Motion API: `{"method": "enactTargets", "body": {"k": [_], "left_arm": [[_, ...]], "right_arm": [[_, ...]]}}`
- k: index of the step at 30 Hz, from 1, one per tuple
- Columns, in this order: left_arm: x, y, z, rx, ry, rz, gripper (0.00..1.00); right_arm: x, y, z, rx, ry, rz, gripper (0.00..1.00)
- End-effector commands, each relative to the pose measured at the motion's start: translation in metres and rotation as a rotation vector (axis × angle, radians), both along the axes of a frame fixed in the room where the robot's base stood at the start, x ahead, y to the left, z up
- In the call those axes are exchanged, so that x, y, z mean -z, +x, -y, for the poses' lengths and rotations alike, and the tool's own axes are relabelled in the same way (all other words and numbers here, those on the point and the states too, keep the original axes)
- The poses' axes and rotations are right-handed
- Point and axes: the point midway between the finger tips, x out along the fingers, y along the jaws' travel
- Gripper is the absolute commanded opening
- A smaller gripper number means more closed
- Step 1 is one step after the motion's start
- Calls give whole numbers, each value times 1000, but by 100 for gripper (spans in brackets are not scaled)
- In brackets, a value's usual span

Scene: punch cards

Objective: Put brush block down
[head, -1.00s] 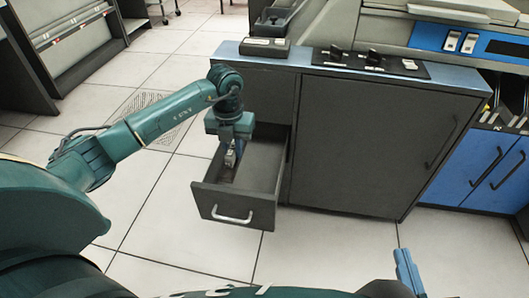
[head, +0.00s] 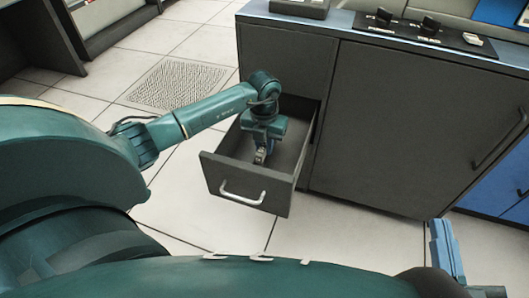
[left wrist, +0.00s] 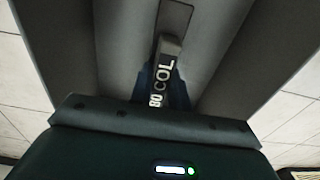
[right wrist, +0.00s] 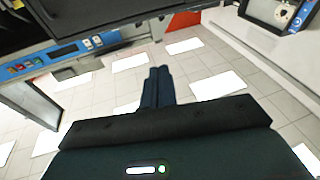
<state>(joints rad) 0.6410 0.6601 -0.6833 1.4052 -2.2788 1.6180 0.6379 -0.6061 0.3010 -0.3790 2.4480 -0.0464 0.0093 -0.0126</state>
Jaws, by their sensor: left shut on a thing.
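The brush block (left wrist: 163,73), a small grey block lettered "80 COL", is between the blue fingers of my left gripper (left wrist: 162,88). In the head view the block (head: 260,156) is small and partly hidden by my gripper. My left gripper (head: 262,147) is shut on it, down inside the open drawer (head: 222,172) of the dark cabinet. Whether the block touches the drawer floor I cannot tell. My right gripper (head: 446,248) is shut and empty, away from the drawer; its fingers (right wrist: 157,87) are together in the right wrist view.
The dark cabinet (head: 400,120) stands beside and behind the drawer. A switch panel (head: 425,30) and a dark box (head: 300,8) sit on its top. A darker rectangular patch (left wrist: 176,16) lies on the drawer floor beyond the block. The tiled floor (head: 340,240) before the cabinet is clear.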

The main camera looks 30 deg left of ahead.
Motion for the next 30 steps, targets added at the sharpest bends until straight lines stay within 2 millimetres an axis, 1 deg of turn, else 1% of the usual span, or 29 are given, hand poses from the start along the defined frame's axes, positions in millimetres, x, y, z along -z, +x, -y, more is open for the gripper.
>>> {"method": "enactTargets", "body": {"k": [1,3,8,14,15,22,23,30], "left_arm": [[14,0,1,-1,-1,-1,0],[22,0,1,0,-2,1,0],[21,1,0,1,-1,2,0],[24,1,0,1,-1,2,0],[25,0,0,1,0,1,19],[24,0,0,0,0,1,38],[24,0,0,0,0,1,40],[23,0,0,0,0,1,40]], "right_arm": [[4,0,-1,-6,9,4,0],[3,1,-1,-11,16,9,0],[-3,1,-1,-14,23,12,0],[-1,1,-1,-14,22,14,0],[-2,1,-1,-14,21,18,0],[-3,1,-1,-14,22,22,0],[-3,1,-1,-14,22,22,0],[-3,1,-2,-14,21,21,0]]}}
